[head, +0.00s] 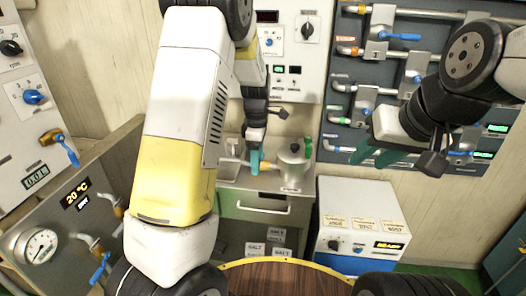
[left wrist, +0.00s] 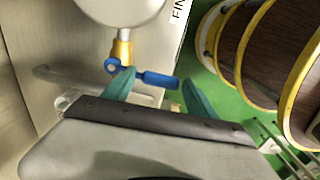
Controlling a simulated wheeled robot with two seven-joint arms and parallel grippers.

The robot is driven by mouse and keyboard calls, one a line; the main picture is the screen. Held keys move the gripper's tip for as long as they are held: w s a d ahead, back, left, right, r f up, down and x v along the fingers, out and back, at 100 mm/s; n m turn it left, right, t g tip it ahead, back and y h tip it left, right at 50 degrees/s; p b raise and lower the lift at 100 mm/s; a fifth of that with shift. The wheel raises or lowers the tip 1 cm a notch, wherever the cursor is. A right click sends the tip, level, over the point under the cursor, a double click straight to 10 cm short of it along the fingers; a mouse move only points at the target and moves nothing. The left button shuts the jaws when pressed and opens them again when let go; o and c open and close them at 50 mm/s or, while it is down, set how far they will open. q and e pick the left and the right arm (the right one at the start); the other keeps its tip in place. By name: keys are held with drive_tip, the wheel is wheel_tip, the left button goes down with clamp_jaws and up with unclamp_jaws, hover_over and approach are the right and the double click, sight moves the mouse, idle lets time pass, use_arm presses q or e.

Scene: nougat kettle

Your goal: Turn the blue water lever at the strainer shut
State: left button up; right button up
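The strainer (head: 293,168) is a steel pot on the counter in the head view. In the left wrist view, its rounded underside (left wrist: 115,8) shows at the top, with a brass valve (left wrist: 122,48) below it. The blue water lever (left wrist: 158,79) extends right from this valve. My left gripper (head: 255,160) is beside the strainer, its teal fingers apart. In the left wrist view, the fingers of my left gripper (left wrist: 156,92) stand either side of the lever, with no clear grip on it. My right gripper (head: 376,156) is raised at the right, its teal fingers apart and empty.
A white machine (head: 360,215) stands right of the counter (head: 265,187). A wall panel with several blue-levered pipes (head: 383,60) is behind my right arm. A gauge panel (head: 40,243) is at lower left. A brown round vessel with a yellow rim (head: 275,278) is in front.

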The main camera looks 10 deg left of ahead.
use_arm(q)
drive_tip(key=shift+r, duration=3.9)
drive_tip(key=shift+r, duration=0.1)
drive_tip(key=s+a+r+m+t, duration=0.1)
drive_tip(key=s+r+m+t, duration=0.1)
drive_tip(key=s+r+m, duration=0.2)
drive_tip(key=s+a+r+m+t+h, duration=0.1)
drive_tip(key=s+r+m, duration=0.3)
drive_tip(key=s+m, duration=0.4)
drive_tip(key=s+a+r+m+t+h, duration=0.1)
drive_tip(key=s+r+m+t, duration=0.2)
drive_tip(key=s, duration=1)
drive_tip(key=r+m, duration=0.1)
drive_tip(key=m, duration=0.2)
